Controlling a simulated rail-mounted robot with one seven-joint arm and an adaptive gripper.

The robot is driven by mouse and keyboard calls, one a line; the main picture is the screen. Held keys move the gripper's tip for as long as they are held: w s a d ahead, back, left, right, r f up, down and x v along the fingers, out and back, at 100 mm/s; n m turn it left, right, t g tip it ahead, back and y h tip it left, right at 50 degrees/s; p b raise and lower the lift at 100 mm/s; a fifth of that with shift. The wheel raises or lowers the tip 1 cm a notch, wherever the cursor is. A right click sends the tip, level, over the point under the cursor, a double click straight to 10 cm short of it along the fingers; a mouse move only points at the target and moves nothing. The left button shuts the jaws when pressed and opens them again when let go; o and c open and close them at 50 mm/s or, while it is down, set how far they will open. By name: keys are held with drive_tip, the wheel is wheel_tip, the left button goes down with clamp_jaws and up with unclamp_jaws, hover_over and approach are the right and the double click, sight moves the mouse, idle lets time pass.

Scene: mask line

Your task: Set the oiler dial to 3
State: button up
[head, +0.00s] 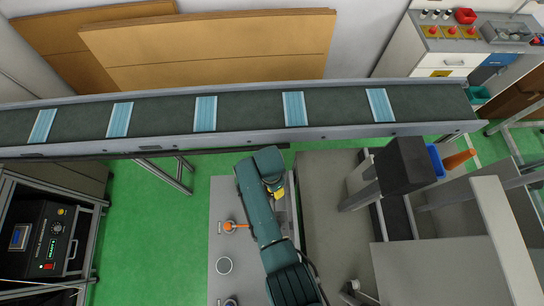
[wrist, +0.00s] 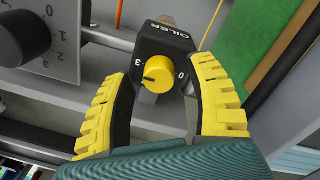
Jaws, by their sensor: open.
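The oiler dial (wrist: 157,72) is a round yellow knob on a black block (wrist: 160,42) marked OILER, in the wrist view. A 3 is printed left of the knob and a 0 right of it. A dark pointer mark on the knob points left, towards the 3 side; I cannot tell how exactly it lines up. My gripper (wrist: 164,74) is open, with one yellow-padded finger on each side of the knob and visible gaps between. In the head view my gripper (head: 276,190) is above the grey machine top, and the dial is not clearly visible there.
A larger dark knob (wrist: 22,35) on a grey numbered panel stands at left in the wrist view. In the head view, a conveyor (head: 250,105) carries several blue masks behind my arm. An orange handle (head: 230,226) is left of my arm. Green floor lies further left.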

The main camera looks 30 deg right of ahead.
wheel_tip(320, 180, up, 12)
drive_tip(key=shift+w, duration=0.25)
drive_tip(key=shift+f, duration=0.1)
